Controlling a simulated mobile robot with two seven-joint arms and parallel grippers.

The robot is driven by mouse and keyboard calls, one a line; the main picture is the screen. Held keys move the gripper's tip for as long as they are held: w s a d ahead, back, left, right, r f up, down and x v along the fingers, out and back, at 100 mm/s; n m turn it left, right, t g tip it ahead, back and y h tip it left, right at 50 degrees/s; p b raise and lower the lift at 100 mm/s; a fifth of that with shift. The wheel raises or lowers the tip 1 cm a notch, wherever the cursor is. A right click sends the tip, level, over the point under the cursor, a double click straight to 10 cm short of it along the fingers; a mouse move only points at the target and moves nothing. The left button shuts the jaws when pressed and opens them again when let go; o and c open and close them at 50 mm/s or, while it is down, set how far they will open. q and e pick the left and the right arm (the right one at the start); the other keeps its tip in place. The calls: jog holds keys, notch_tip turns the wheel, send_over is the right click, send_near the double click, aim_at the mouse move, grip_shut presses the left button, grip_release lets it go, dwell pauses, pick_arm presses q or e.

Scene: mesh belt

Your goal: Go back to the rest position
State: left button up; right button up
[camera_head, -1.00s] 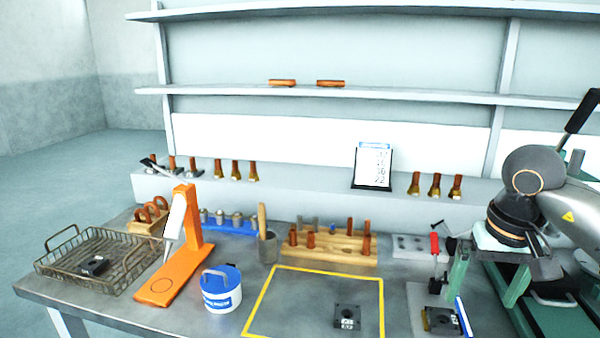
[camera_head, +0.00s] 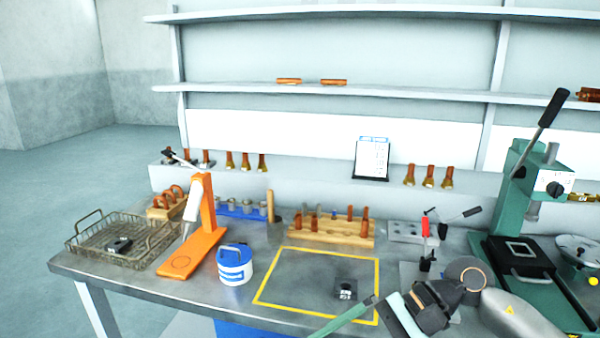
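My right arm comes in from the lower right. Its gripper (camera_head: 365,328) is at the bottom edge, over the front of the bench, with its two fingers spread wide and nothing seen between them. The fingertips are near or past the picture edge. A dark square block with a hole (camera_head: 345,290) lies inside the yellow outline on the bench, just beyond the fingers and apart from them. Another dark block (camera_head: 119,245) lies in the wire basket (camera_head: 152,240) at the left. My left gripper is not in view.
The bench (camera_head: 290,250) carries an orange stand (camera_head: 204,225), a blue-and-white tub (camera_head: 234,268), a wooden rack (camera_head: 330,233) with copper pieces and a red-handled clamp (camera_head: 426,228). A green lever press (camera_head: 520,235) stands at the right. Most of the yellow outline is clear.

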jog(key=w+a+r+m+t+y+p, duration=0.1)
jog(key=a+r+m+t+y, duration=0.4)
jog(key=m+y, duration=0.85)
jog(key=w+d+f+m+t+h+p, duration=0.1)
jog(key=d+f+m+t+h, duration=0.4)
jog(key=m, duration=0.7)
jog(key=w+d+f+m+t+h, duration=0.15)
jog(key=f+m+t+h, duration=0.25)
jog(key=f+m+h, duration=0.55)
jog(key=d+f+m+t+h+p, duration=0.1)
jog(key=d+f+m+t+h, duration=0.3)
jog(key=m, duration=1)
jog(key=s+d+f+m+g+h, duration=0.2)
jog(key=s+f+m+g, duration=0.1)
jog(key=s+f+m, duration=0.3)
jog(key=s+d+f+m+g+h, duration=0.2)
jog(key=s+f+m, duration=0.4)
jog(key=s+f, duration=0.3)
jog(key=shift+s+d+f+m+g+p, duration=0.15)
jog(key=shift+d+f+m+g+p, duration=0.25)
jog(key=shift+d+g, duration=0.3)
